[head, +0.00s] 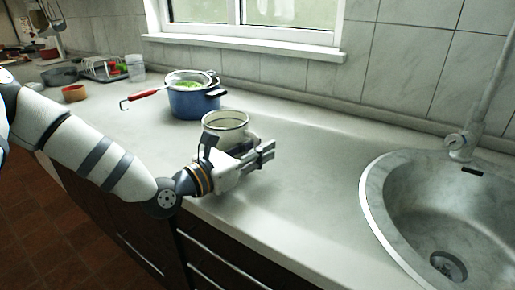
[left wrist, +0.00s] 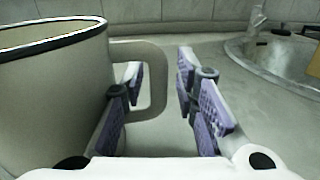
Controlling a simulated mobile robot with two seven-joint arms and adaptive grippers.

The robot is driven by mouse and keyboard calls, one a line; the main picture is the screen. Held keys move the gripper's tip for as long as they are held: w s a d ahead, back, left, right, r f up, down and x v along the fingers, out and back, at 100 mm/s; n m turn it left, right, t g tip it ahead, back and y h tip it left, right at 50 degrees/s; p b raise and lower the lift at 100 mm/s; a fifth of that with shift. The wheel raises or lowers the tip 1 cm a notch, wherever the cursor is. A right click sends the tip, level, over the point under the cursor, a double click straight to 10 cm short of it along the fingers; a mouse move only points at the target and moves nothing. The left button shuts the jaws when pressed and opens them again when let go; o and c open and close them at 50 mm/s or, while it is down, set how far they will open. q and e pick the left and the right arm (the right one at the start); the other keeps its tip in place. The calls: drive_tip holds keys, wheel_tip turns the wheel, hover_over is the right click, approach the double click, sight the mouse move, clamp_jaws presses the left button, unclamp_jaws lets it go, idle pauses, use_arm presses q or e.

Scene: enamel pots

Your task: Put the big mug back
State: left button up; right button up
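The big mug (head: 225,121) is cream-coloured with a dark rim and stands upright on the counter, in front of the blue pot. In the left wrist view the mug (left wrist: 52,95) fills the left side, with its handle (left wrist: 155,75) pointing right. My left gripper (head: 262,157) is at the near right side of the mug, partly covering it. In the left wrist view the fingers of the left gripper (left wrist: 160,95) are spread wide, with the outer part of the handle showing in the gap between them. Neither finger is clearly closed on it. My right gripper is out of view.
A round sink (head: 400,205) with a tap (head: 460,142) is at the right. The counter (head: 305,165) between mug and sink is clear. A dish rack (head: 100,68) stands far left.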

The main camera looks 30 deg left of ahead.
use_arm(q)
drive_tip(key=shift+r, duration=0.25)
drive_tip(key=p+v, duration=0.1)
drive_tip(key=v, duration=0.1)
drive_tip(key=p+v, duration=0.1)
drive_tip(key=v, duration=0.2)
drive_tip(key=r+p+v, duration=0.1)
drive_tip(key=v, duration=0.2)
drive_tip(key=shift+s+a+r, duration=0.1)
drive_tip(key=shift+s+a, duration=0.05)
drive_tip(key=shift+s, duration=0.05)
drive_tip(key=shift+s+a+f, duration=0.15)
drive_tip(key=shift+s+f, duration=0.15)
drive_tip(key=shift+s, duration=0.25)
drive_tip(key=shift+s+a+f, duration=0.2)
drive_tip(key=shift+s+f, duration=0.05)
drive_tip(key=shift+s, duration=0.3)
drive_tip(key=shift+s+a+f, duration=0.1)
drive_tip(key=shift+s+f, duration=0.05)
drive_tip(key=shift+s, duration=0.4)
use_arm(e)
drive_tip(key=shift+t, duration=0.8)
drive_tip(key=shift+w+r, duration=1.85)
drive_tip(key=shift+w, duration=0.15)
